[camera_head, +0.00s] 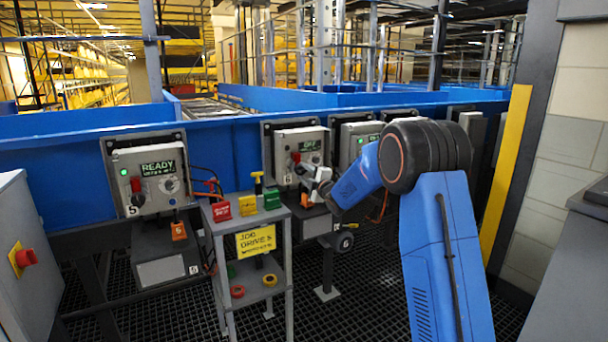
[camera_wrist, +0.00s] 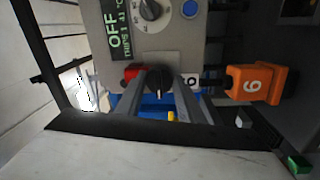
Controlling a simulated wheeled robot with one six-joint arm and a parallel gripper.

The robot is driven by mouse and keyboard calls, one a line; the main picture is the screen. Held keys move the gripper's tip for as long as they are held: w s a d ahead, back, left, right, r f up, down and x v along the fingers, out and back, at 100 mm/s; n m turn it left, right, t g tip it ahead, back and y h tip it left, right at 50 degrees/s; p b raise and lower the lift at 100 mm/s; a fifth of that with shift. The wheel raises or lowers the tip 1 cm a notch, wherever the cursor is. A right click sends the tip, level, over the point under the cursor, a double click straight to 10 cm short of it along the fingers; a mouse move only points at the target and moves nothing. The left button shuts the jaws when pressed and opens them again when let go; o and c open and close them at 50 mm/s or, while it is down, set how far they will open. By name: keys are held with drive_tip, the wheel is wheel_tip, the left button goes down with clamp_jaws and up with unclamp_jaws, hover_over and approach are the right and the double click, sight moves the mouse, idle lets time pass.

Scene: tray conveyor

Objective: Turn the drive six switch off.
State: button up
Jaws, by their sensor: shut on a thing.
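The drive six box (camera_head: 300,144) is a grey panel on the blue conveyor wall. Its small screen (camera_wrist: 118,38) reads OFF in the wrist view. The drive six switch (camera_wrist: 158,80) shows there as a black handle, with a red part (camera_wrist: 133,72) just beside it. My gripper (camera_wrist: 161,88) has one finger on each side of the black handle and is shut on it. In the head view my gripper (camera_head: 305,172) is at the lower part of the box, partly covering the switch. The exact tilt of the handle is hard to tell.
An orange tag marked 6 (camera_wrist: 258,84) is beside the box. The drive five box (camera_head: 150,172) reads READY, at left. A grey cart (camera_head: 246,222) with red, yellow and green tags stands close to my gripper. A yellow post (camera_head: 505,170) is at right.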

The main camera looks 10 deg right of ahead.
drive_tip(key=o, duration=1.1)
drive_tip(key=shift+c, duration=0.2)
drive_tip(key=v, duration=1.7)
drive_tip(key=shift+s, duration=0.25)
drive_tip(key=shift+f, duration=0.1)
